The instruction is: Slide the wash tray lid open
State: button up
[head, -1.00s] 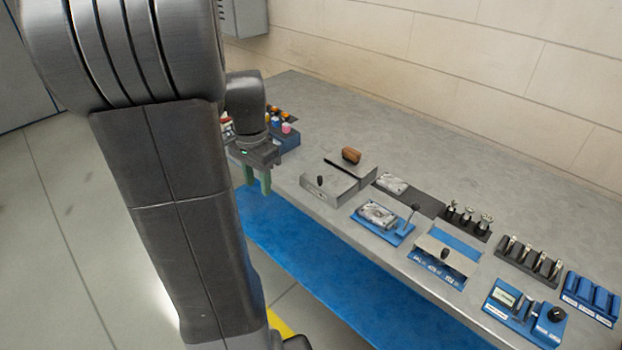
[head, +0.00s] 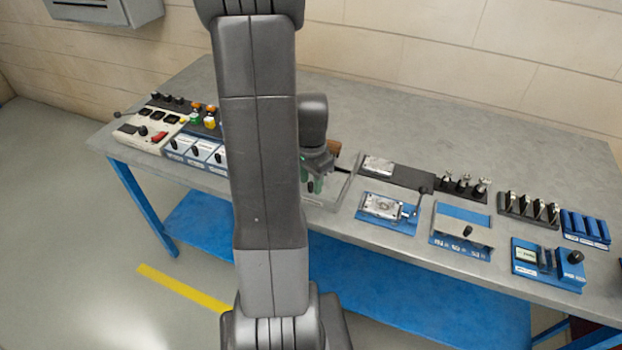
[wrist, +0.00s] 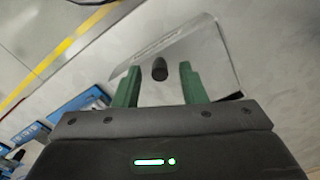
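The wash tray appears to be the grey metal box at the bench front, partly hidden behind my arm in the head view (head: 342,190). Its flat grey lid (wrist: 195,50) has a short black knob (wrist: 159,72), and a dark strip shows beside the lid's edge. My gripper (head: 314,186) is over the tray's front part; its two green fingers are open. In the wrist view, the knob stands between the fingertips, with a gap on both sides and nothing held. I cannot tell how deep the fingers reach around it.
A brown block (head: 334,146) is at the tray's back. To the right are a blue fixture with a metal part (head: 383,206) and a blue unit with a knobbed grey plate (head: 462,236). Switch panels (head: 150,130) stand left. The bench's back is clear.

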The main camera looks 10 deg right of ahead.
grip_shut()
jog(key=w+d, duration=0.1)
jog(key=w, duration=0.1)
jog(key=w+d, duration=0.3)
jog(key=w, duration=0.2)
jog(key=shift+w+d, duration=0.1)
jog(key=shift+d, duration=0.3)
grip_release()
notch_tip(320, 180, up, 14)
jog(key=shift+b, duration=0.45)
jog(key=shift+f, duration=0.15)
